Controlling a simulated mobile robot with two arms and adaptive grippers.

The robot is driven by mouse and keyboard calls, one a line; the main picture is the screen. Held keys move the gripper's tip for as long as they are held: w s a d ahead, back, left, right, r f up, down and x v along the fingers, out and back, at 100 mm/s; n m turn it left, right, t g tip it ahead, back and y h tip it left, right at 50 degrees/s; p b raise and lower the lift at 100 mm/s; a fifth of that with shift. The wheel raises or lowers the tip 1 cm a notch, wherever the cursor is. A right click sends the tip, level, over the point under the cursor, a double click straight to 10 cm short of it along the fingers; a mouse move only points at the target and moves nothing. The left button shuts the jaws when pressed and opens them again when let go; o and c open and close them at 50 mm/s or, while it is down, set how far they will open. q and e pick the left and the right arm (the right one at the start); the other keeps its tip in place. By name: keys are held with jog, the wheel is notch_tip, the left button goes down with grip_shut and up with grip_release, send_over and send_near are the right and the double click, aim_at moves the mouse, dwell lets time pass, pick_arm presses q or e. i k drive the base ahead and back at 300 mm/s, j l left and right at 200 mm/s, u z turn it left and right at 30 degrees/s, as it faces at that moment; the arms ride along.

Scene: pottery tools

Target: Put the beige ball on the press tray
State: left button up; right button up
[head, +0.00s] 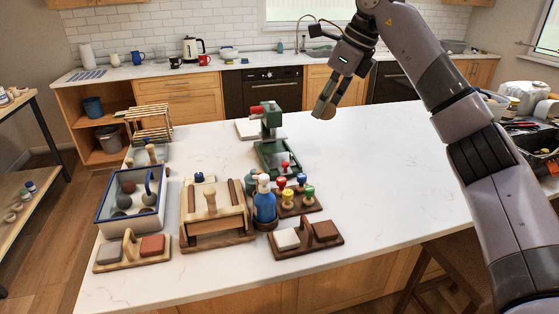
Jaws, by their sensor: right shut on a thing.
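My right gripper (325,110) hangs over the far part of the white counter, right of the press. It is shut on a small tan thing at its fingertips, which looks like the beige ball; the fingers hide much of it. The green press (270,125) with a red handle stands at the middle of the counter. Its green tray-like base (266,160) reaches toward the front, and a small red-knobbed piece shows at its front end. My right gripper is apart from the press. My left gripper is not in view.
A blue-rimmed box (104,216) holds several dark and grey balls at the left. A wooden frame (217,243), a blue bottle (264,206), a board of coloured knobs (313,205) and clay-block boards stand in front of the press. The counter's right side is clear.

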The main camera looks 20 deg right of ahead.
aim_at(281, 160)
jog(key=i, duration=1)
